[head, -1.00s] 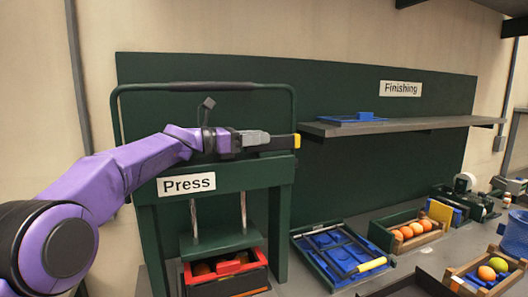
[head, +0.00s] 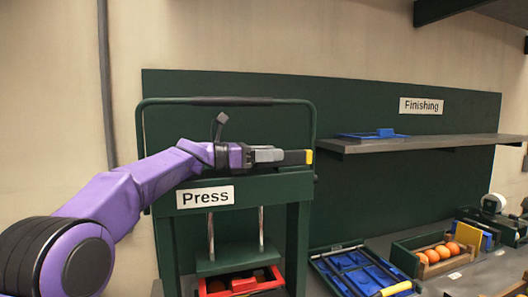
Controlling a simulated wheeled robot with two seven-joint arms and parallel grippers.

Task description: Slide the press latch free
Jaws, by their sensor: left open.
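My left gripper (head: 280,156) is open in front of the top of the press, pointing right. A dark bar with a yellow end (head: 309,157) extends right from its grey finger, beside the right post. I cannot tell whether this bar is the latch or part of my gripper, or whether they touch. No other part is clearly a latch. My right gripper is not in view.
A shelf (head: 430,143) with a blue tray (head: 372,136) juts out at the right, under the "Finishing" label (head: 421,106). Below are a blue-lined tray (head: 345,262) with a yellow-handled tool (head: 396,288), and a crate (head: 405,262) of oranges.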

